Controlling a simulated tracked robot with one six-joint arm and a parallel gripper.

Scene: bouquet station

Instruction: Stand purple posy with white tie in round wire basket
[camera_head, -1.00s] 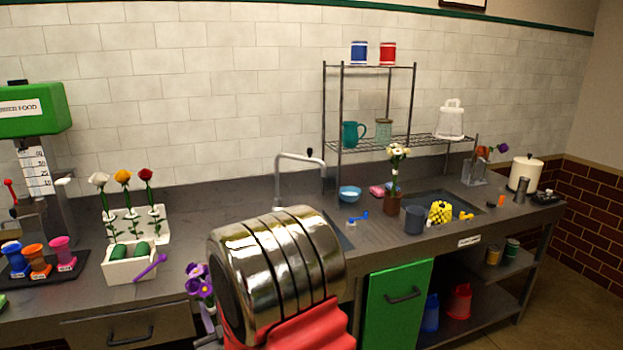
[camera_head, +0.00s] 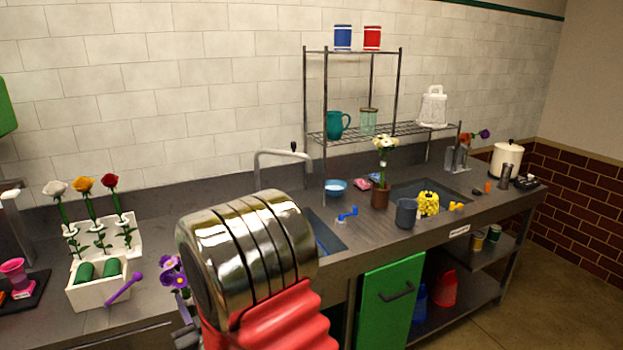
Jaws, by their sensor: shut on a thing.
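A purple posy (camera_head: 172,272) with purple blooms shows at the lower middle left, just left of my chrome and red arm. My gripper (camera_head: 186,333) is mostly hidden behind that arm; only a grey part shows below the blooms. It is shut on the posy, which is held up in front of the counter. The posy's stems and its white tie cannot be made out. I cannot pick out a round wire basket for certain. A clear or wire holder (camera_head: 458,158) with a purple and a red flower stands at the far right of the counter, but it looks rather square.
A white flower rack (camera_head: 128,238) and a white box (camera_head: 100,292) stand on the left counter. A sink with a tap (camera_head: 283,154) is behind my arm. A brown pot (camera_head: 380,195), grey cup (camera_head: 406,213) and yellow item (camera_head: 429,204) crowd the right counter beside a wire shelf (camera_head: 365,134).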

